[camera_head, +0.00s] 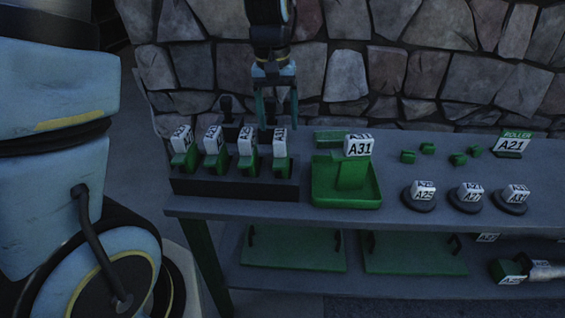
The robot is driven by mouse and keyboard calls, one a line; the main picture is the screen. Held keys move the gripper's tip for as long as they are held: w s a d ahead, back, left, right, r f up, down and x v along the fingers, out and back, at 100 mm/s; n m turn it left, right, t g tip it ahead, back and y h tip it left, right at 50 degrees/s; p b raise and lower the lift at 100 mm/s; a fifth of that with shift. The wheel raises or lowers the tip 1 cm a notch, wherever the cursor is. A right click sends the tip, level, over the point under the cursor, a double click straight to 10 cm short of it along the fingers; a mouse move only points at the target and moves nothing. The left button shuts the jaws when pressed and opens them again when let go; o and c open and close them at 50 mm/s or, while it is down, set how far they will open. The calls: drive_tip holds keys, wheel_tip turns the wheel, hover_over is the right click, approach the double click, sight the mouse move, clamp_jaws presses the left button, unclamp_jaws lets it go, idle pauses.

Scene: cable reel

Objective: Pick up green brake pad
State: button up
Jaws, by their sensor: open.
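My gripper (278,120) hangs from the top of the picture, fingers down, open and empty. Its fingertips are near the right end of a dark rack (225,188), above and apart from the rightmost green piece (280,166) there. Several green pieces with white label blocks stand upright in a row in this rack.
Rack and tray stand on a grey table (400,225) before a stone wall (400,60). Small green blocks (428,148), a ROLLER A21 sign (512,145) and black discs with labels (419,200) are right. Green plates (292,249) lie on the lower shelf.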

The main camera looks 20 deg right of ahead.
sight(280, 135)
drive_tip(key=shift+d+f+p, duration=0.2)
drive_tip(key=shift+f+p, duration=0.45)
drive_tip(key=shift+f, duration=2.1)
drive_tip(key=shift+c, duration=0.2)
clamp_jaws()
